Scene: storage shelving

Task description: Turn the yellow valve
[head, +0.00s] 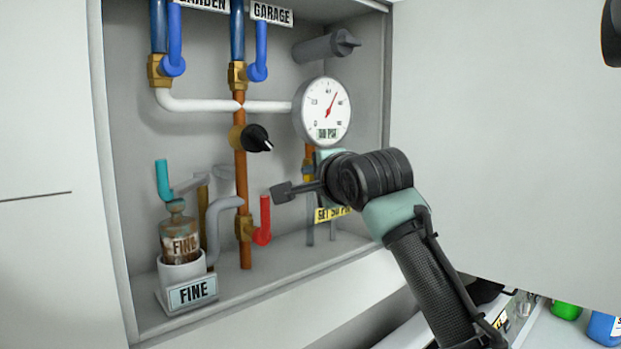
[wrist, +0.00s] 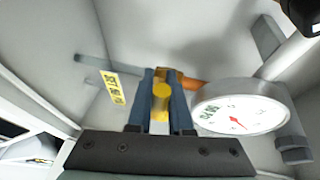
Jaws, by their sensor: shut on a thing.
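The yellow valve (wrist: 161,92) shows in the wrist view between the two blue-grey fingers of my gripper (wrist: 161,80). The fingers stand on either side of it, and my gripper is shut on it. A brass-coloured fitting and an orange-brown pipe (wrist: 192,82) lie just behind it. In the head view my arm reaches in from the lower right to below the gauge, and it hides most of the valve and my fingers.
A round white pressure gauge (head: 322,111) is just above my gripper; it also shows in the wrist view (wrist: 240,114). A black knob (head: 257,139), red handle (head: 263,220), blue handles and teal handle (head: 162,179) are left. A jar (head: 180,238) stands in a "FINE" holder. Cabinet walls enclose the pipes.

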